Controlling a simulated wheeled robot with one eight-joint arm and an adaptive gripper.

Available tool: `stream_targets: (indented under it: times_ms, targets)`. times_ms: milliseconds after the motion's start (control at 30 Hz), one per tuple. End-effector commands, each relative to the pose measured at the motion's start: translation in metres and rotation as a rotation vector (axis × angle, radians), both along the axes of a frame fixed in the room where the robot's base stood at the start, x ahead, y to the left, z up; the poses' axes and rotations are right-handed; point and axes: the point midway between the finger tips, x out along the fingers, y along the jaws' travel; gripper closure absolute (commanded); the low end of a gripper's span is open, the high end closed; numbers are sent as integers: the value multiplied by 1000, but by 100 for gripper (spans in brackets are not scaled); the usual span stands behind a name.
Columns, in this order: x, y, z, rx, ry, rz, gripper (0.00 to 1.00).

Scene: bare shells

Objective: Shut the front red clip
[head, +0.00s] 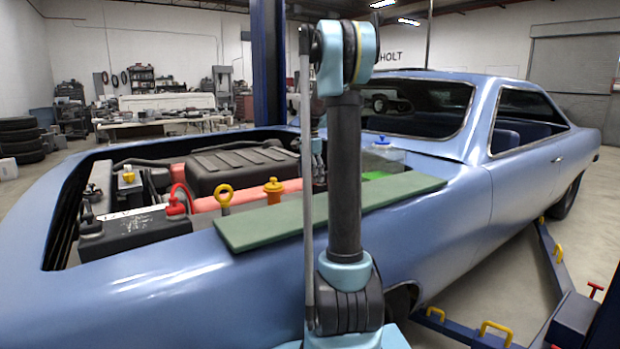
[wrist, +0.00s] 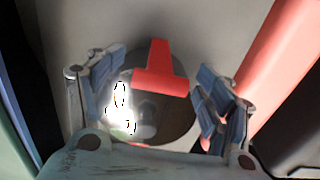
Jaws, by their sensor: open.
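A red T-shaped clip (wrist: 160,70) shows in the wrist view, upper middle, over a dark round area on a pale surface. Its wide bar faces my gripper and its stem points away. My gripper (wrist: 160,98) is open, with one finger left and one right of the clip. The clip lies between and slightly beyond the fingertips, and no finger visibly touches it. A bright glare covers part of the area near the left finger. In the head view my arm stands in the middle and mostly hides the gripper; I cannot make out this clip there.
A long red part (wrist: 285,85) runs along the right of the wrist view. In the head view a blue car (head: 450,210) has an open engine bay with a battery (head: 135,228), a yellow ring handle (head: 224,197) and an orange cap (head: 273,190). A green board (head: 265,226) lies along the fender.

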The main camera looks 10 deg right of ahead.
Motion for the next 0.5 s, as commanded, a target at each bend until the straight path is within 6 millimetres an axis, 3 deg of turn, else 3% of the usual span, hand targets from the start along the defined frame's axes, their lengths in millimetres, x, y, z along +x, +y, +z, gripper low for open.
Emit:
stream_targets:
  times_ms: [267, 500]
  targets:
    - [0, 0, 15, 1, 1, 0, 29]
    - [0, 1, 58, 1, 1, 0, 29]
